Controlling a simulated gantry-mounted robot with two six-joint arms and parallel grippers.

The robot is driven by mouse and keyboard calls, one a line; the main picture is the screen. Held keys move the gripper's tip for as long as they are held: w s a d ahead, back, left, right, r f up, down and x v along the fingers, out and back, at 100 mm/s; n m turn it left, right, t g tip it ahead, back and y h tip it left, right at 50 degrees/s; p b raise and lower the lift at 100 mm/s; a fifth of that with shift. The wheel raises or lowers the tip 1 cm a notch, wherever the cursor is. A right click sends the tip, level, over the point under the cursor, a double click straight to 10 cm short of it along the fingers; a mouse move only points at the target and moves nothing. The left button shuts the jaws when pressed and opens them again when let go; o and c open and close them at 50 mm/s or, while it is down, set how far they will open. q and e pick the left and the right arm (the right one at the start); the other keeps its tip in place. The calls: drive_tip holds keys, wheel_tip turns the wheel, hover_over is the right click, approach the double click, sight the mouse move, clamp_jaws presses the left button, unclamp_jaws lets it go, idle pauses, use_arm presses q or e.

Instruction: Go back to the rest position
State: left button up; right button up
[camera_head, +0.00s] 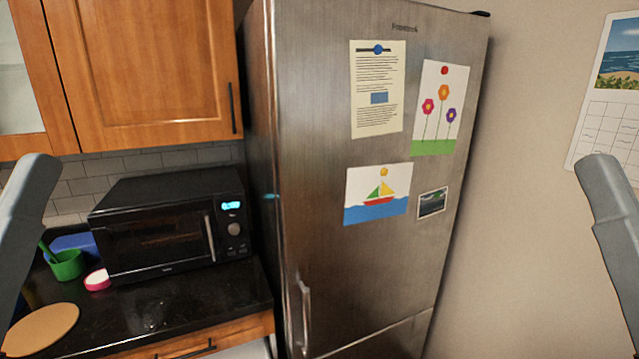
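My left arm (22,215) shows as a grey link at the left edge, raised in front of the counter. My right arm (612,225) shows as a grey link at the right edge, in front of the wall. Both links are bent at the top and stand far apart. Neither gripper's fingers show in this view, so their opening and anything in them are hidden. No sink is in view.
A steel fridge (320,130) with papers on its door stands in the middle. A black microwave (160,238) sits on the dark counter (190,312). A green cup (66,265) and a round board (42,328) are at left. Wooden cabinets (140,70) hang above.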

use_arm(q)
wheel_tip(320, 180, up, 32)
drive_tip(key=p, duration=2.9)
drive_tip(key=shift+r+p, duration=0.25)
drive_tip(key=shift+p, duration=0.15)
use_arm(e)
wheel_tip(320, 180, up, 32)
drive_tip(key=shift+r, duration=0.25)
use_arm(q)
drive_tip(key=shift+w, duration=0.1)
use_arm(e)
drive_tip(key=shift+w, duration=0.1)
